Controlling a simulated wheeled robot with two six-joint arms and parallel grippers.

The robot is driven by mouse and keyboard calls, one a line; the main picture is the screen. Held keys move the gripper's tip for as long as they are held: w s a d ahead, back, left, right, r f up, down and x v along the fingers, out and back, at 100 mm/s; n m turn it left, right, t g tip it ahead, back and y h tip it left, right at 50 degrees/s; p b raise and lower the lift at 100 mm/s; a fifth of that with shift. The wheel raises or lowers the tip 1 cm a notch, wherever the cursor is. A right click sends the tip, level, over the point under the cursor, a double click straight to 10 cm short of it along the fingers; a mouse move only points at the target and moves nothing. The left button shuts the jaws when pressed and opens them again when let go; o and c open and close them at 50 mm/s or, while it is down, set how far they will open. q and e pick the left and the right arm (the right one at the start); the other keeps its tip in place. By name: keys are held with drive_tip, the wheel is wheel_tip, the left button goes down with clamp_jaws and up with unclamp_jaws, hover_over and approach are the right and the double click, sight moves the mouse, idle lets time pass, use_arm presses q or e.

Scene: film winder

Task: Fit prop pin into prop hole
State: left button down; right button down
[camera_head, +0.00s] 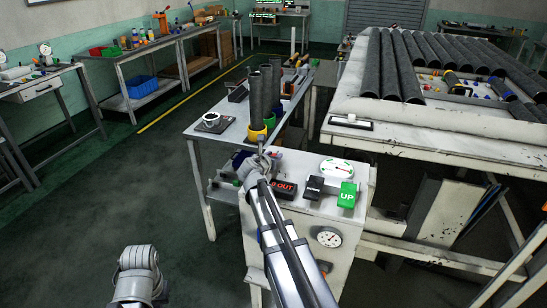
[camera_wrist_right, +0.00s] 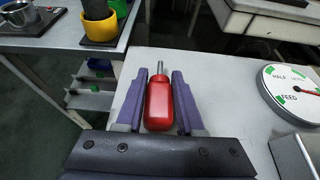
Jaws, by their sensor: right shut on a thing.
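The prop pin (camera_wrist_right: 159,107), which I take to be the red-handled piece with a short metal tip, lies lengthwise between the purple fingers of my right gripper (camera_wrist_right: 155,88), tip pointing away. My right gripper is shut on it, above the pale top of the control cabinet (camera_head: 314,218). In the head view this gripper (camera_head: 258,165) is at the cabinet's back left corner, and the pin is hard to make out there. I cannot pick out the prop hole in either view. Part of my left arm shows at the lower left, but no left fingers are visible.
A large roller bench (camera_head: 440,141) is at the right.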

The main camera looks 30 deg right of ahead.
wheel_tip(320, 180, up, 9)
drive_tip(key=p, duration=0.8)
drive_tip(key=shift+r+p, duration=0.1)
drive_tip(key=shift+p, duration=0.2)
wheel_tip(320, 180, down, 5)
drive_tip(key=b, duration=0.5)
drive_tip(key=shift+f, duration=0.2)
wheel_tip(320, 180, down, 4)
drive_tip(key=b, duration=0.4)
drive_tip(key=shift+f+b, duration=0.15)
drive_tip(key=shift+b, duration=0.25)
drive_tip(key=shift+f, duration=0.1)
drive_tip(key=shift+f, duration=0.15)
drive_tip(key=c, duration=0.5)
unclamp_jaws()
